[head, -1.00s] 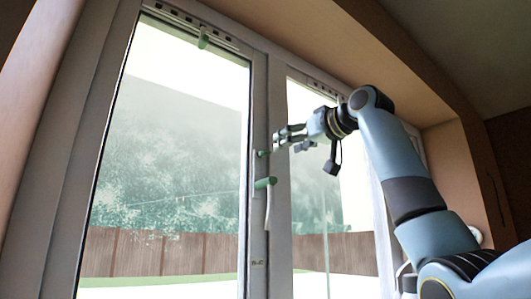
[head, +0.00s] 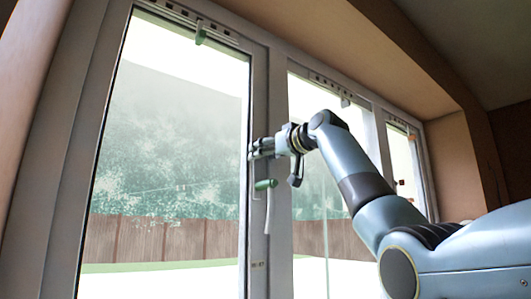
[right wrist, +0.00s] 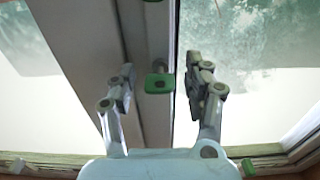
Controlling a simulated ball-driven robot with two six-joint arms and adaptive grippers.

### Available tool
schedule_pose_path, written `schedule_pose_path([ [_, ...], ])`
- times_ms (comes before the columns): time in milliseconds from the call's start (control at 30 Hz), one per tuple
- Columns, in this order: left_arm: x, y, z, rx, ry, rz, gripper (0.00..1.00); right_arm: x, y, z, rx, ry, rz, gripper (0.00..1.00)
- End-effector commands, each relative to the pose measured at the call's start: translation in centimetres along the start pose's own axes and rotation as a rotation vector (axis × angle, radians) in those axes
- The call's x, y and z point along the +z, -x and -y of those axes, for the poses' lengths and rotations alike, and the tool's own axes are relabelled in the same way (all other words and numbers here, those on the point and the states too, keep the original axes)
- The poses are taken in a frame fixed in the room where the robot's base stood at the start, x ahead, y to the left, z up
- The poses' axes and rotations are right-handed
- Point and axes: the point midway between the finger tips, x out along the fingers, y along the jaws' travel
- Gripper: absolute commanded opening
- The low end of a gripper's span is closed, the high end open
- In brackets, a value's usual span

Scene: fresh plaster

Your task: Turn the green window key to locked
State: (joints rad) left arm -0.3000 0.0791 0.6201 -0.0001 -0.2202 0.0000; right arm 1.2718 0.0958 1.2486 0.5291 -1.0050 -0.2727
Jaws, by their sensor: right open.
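The green window key (right wrist: 159,84) shows in the right wrist view as a small green plate on the window frame. It lies between the two finger sides of my right gripper, with visible gaps on both sides. In the head view my right gripper (head: 255,149) is open at the frame's middle post, and its fingers hide the key there. I cannot tell how far the fingers reach past the key. I see no grip on it. My left gripper is not in view.
A window handle with a green top (head: 265,184) and pale lever sits just below my right gripper, close to it. A green-ended catch (head: 201,37) is at the top of the left pane. Glass panes lie on both sides of the post (head: 257,240).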

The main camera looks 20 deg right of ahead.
Motion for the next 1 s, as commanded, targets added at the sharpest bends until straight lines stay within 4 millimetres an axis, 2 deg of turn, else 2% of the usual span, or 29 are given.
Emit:
schedule_pose_path([
  [67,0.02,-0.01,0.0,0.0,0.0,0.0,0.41,0.01,0.01,0.0,0.0,0.0,0.0,0.48],
  [433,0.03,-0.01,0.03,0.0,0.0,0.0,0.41,0.02,0.01,0.06,-0.002,-0.001,0.001,0.0],
  [1000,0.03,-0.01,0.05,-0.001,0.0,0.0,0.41,0.31,-0.09,0.25,-0.007,0.023,0.007,0.0],
])
